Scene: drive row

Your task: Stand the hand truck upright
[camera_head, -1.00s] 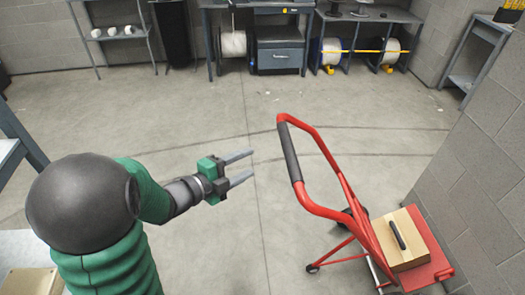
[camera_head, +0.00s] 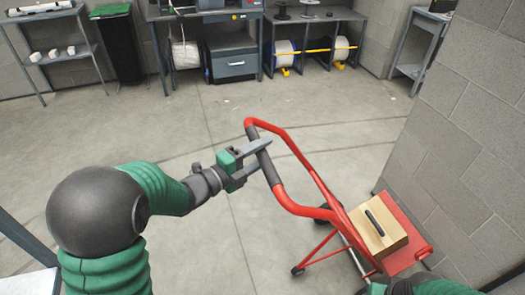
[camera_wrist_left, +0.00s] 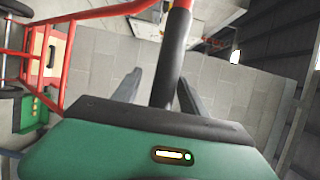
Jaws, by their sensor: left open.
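The red hand truck (camera_head: 318,183) leans tilted back, its handle end toward my left arm and its load plate (camera_head: 411,228) near the block wall. A wooden box (camera_head: 366,240) with a dark handle rests on it. My left gripper (camera_head: 259,155) is at the black handle grip (camera_head: 266,165), with its fingers open. In the left wrist view, the dark grip (camera_wrist_left: 170,65) runs between the two spread fingers (camera_wrist_left: 157,92). Whether they touch it I cannot tell. Part of a green arm of mine shows at the bottom right, by the truck's base; its gripper is not in view.
A grey block wall (camera_head: 455,150) stands close on the right of the truck. Workbenches (camera_head: 235,55) with cable reels (camera_head: 285,53) and a shelf (camera_head: 50,50) line the back. The concrete floor (camera_head: 150,125) between is clear.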

